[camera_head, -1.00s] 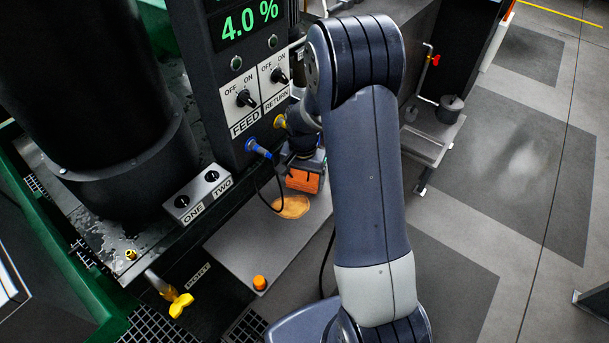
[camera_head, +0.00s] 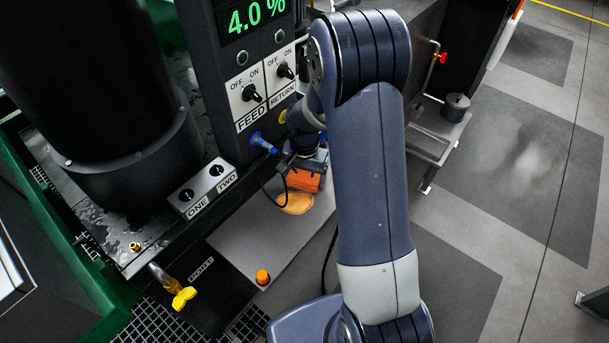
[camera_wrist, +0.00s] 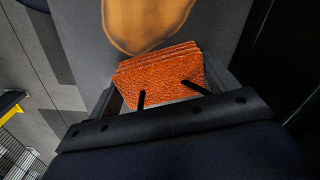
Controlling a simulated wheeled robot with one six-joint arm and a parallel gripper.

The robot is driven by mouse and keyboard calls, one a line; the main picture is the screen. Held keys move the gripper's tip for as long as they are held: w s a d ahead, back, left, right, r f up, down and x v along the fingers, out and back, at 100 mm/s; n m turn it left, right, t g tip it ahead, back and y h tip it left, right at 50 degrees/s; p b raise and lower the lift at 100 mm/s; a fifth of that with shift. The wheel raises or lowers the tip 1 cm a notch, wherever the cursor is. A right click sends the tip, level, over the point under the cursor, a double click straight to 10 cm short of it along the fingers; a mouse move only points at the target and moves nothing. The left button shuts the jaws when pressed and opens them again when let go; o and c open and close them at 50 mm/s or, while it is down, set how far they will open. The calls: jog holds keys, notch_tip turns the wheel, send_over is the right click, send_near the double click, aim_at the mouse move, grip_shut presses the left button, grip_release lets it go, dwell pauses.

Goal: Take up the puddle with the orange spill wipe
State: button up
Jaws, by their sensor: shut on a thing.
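The orange spill wipe (camera_head: 306,180) is a thick folded block held in my gripper, and it also shows in the wrist view (camera_wrist: 160,74). My gripper (camera_wrist: 163,92) is shut on it, with a jaw at each side. The puddle (camera_head: 297,203) is a tan-orange patch on a grey plate (camera_head: 262,235). In the head view the wipe hangs at the puddle's far side and hides part of it. In the wrist view the puddle (camera_wrist: 145,22) lies just beyond the wipe's edge. I cannot tell whether the wipe touches the plate.
A control box with FEED and RETURN knobs (camera_head: 252,92) stands close left of my gripper, with a blue connector (camera_head: 262,143) and cable. A small orange cap (camera_head: 262,277) sits on the plate's near end. A wheeled trolley (camera_head: 436,138) stands to the right.

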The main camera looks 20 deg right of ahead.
jog(key=shift+r, duration=0.15)
jog(key=shift+r+p, duration=2.9)
jog(key=shift+r, duration=0.95)
